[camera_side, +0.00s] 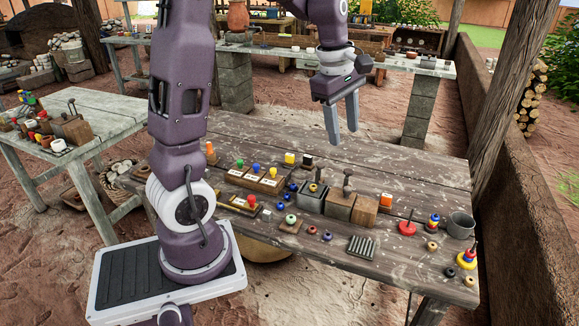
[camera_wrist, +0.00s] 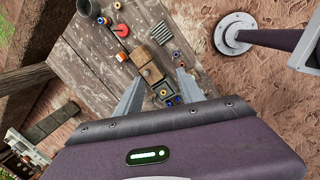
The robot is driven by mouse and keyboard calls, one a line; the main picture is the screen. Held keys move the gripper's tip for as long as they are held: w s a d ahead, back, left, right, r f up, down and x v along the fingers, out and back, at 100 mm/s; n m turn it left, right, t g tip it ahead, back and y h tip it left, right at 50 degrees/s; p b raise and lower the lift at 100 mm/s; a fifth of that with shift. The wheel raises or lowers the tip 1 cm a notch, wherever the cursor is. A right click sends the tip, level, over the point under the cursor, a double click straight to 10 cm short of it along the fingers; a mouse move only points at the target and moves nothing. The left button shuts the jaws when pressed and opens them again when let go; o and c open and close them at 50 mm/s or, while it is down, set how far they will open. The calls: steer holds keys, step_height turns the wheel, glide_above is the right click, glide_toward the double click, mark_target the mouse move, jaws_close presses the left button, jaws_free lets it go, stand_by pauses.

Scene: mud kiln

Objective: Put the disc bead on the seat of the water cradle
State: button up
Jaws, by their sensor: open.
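My gripper (camera_side: 344,137) is open and empty, high above the back of the dark wooden table, pointing down. In the wrist view its two fingers (camera_wrist: 160,74) are spread apart over the table. I cannot tell which is the disc bead. Small wooden holders (camera_side: 262,182) with white labels and coloured knobs stand left of centre. The labels are too small to read, so I cannot tell which holder is the water cradle.
Wooden blocks and a metal box (camera_side: 312,196) stand mid-table. A ridged dark plate (camera_side: 361,247) lies in front. A red disc with a peg (camera_side: 407,227), a grey cup (camera_side: 460,225) and a ring stack (camera_side: 467,257) are at the right. The back right of the table is clear.

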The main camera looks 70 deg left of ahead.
steer(key=s+d+r+m+t, duration=0.2)
steer(key=s+d+r+m, duration=0.3)
steer(key=s+d+m, duration=0.6)
steer(key=s+d+f+m+t, duration=0.1)
steer(key=s+d+m, duration=0.3)
steer(key=s+m, duration=0.4)
steer(key=m, duration=0.3)
steer(key=shift+s+d+f, duration=0.25)
steer(key=shift+d+f, duration=0.05)
steer(key=shift+f, duration=0.05)
